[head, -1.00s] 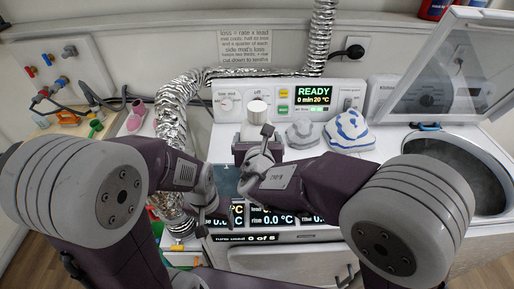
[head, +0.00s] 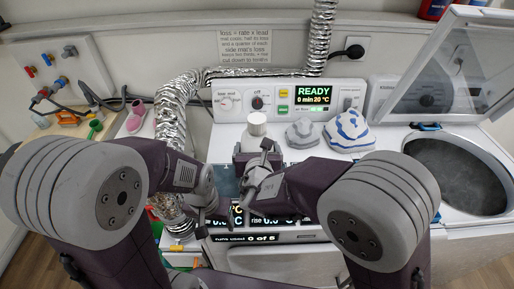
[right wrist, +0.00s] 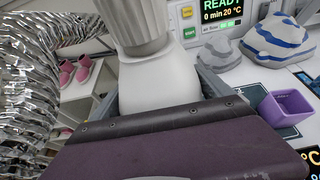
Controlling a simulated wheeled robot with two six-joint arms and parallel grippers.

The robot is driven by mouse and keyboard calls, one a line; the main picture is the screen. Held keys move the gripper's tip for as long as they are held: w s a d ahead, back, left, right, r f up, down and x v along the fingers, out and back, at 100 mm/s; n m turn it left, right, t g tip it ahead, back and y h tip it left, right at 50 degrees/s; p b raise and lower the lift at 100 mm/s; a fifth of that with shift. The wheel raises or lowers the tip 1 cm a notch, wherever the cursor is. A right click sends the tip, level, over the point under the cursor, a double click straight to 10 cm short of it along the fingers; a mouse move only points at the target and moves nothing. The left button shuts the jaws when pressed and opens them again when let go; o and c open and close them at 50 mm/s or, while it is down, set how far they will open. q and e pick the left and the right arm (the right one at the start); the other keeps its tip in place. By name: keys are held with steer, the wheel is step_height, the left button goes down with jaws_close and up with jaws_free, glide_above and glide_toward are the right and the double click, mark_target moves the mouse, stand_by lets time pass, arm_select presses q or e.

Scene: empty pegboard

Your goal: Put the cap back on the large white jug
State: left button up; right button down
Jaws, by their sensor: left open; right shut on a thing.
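The large white jug (head: 256,137) stands upright in front of the control panel. A ribbed white cap (right wrist: 135,22) sits at its top; whether it is fully seated I cannot tell. The cap also shows in the head view (head: 257,118). My right gripper (right wrist: 160,92) is shut on the jug, its grey fingers on both sides of the white body. Its purple housing hides the lower part of the jug. My left gripper (head: 216,213) is open and empty, lower left of the jug, partly hidden by its own arm.
A grey cloth (head: 302,134) and a blue-striped white cloth (head: 349,131) lie right of the jug. A purple box (right wrist: 286,108) stands near them. A silver duct (head: 171,125) runs along the left. An open drum (head: 461,178) is at the right.

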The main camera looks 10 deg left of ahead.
jaws_free()
arm_select(q)
steer(key=shift+r+p, duration=0.15)
steer(key=shift+p, duration=0.15)
arm_select(e)
steer(key=v, duration=1.2)
steer(key=shift+r, duration=0.1)
